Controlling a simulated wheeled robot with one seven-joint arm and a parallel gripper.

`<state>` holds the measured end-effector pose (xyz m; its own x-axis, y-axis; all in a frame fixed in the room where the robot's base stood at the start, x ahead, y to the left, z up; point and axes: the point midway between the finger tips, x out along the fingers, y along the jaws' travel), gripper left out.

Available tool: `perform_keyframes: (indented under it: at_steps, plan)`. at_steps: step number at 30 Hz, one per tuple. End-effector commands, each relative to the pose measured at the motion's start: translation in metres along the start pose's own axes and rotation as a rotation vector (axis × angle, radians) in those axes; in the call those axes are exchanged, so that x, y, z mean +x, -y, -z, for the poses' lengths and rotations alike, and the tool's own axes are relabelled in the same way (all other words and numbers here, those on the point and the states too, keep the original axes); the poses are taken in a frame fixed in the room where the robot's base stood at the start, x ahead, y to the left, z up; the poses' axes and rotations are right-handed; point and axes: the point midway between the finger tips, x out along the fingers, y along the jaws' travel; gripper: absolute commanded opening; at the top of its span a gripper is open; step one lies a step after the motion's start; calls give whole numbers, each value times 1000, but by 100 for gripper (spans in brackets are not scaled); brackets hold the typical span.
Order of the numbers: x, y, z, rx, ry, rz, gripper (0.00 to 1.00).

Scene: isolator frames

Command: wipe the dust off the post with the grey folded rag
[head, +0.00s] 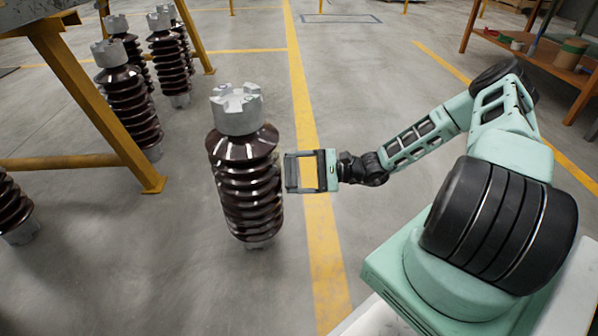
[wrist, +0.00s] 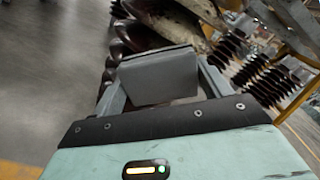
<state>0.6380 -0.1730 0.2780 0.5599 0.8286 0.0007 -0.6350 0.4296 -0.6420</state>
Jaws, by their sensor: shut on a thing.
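The post (head: 245,185) is a dark brown ribbed insulator with a pale grey notched cap, standing upright on the floor in the head view. My gripper (head: 291,171) is level with its upper ribs, just to its right. In the wrist view my gripper is shut on the grey folded rag (wrist: 158,76), a flat block between the two fingers. The rag is close to the brown ribs of the post (wrist: 137,37); I cannot tell if they touch. A pale tan dusty patch (wrist: 180,17) shows on the post beyond the rag.
More brown insulators (head: 128,98) stand at the back left, by a yellow frame (head: 95,95). A yellow floor line (head: 318,230) runs past the post on its right. A wooden bench (head: 540,58) stands at the back right. Open floor lies behind the post.

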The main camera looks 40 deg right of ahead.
Motion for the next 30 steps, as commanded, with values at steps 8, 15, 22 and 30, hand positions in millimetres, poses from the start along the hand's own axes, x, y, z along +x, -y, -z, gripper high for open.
perform_keyframes:
  at_steps: [8,15,22,30]
  plan:
    - [6,0,0,-1,0,0,58]
    - [7,2,-2,-1,0,-1,58]
    - [6,12,-14,-1,0,0,58]
    - [5,23,-27,0,0,0,58]
